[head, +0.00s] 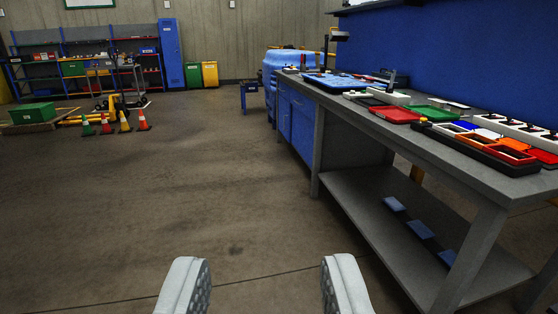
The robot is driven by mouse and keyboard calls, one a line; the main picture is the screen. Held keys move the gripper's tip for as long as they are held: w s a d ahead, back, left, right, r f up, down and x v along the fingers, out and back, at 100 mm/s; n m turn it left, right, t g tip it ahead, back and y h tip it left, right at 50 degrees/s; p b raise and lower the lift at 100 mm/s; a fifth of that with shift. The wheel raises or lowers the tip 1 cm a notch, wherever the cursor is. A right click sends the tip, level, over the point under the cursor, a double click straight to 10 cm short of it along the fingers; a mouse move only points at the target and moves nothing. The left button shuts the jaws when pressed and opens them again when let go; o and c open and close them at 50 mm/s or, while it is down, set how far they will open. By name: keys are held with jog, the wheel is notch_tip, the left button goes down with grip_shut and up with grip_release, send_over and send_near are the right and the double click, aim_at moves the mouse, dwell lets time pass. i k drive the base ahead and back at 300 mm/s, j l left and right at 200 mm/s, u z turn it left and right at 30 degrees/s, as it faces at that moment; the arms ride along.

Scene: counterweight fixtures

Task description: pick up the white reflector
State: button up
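My gripper (266,285) is open and empty at the bottom of the head view, over bare floor. Its two pale grey fingers stand wide apart, well to the left of the workbench. A small white piece (489,122) lies on the workbench (468,176) at the right, among coloured pieces and trays. It may be the white reflector, but it is too small to tell. Another flat whitish piece (452,104) lies further back on the bench.
The bench also holds a red tray (395,114), a green tray (438,115) and an orange tray (514,145). Its lower shelf (388,228) carries blue blocks. Traffic cones (125,121) and a pallet stand at the far left. The middle floor is clear.

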aim_at(455, 105)
jog(key=i, duration=5.15)
jog(key=i+z, duration=0.2)
jog(key=i, duration=0.2)
jog(key=i+j+z, duration=0.15)
jog(key=i, duration=0.3)
jog(key=i+j+z, duration=0.2)
jog(key=i, duration=0.2)
jog(key=i+j+z, duration=0.15)
jog(key=i, duration=0.25)
jog(key=i+j+z, duration=0.4)
jog(key=i+z, duration=0.1)
jog(key=z, duration=2.7)
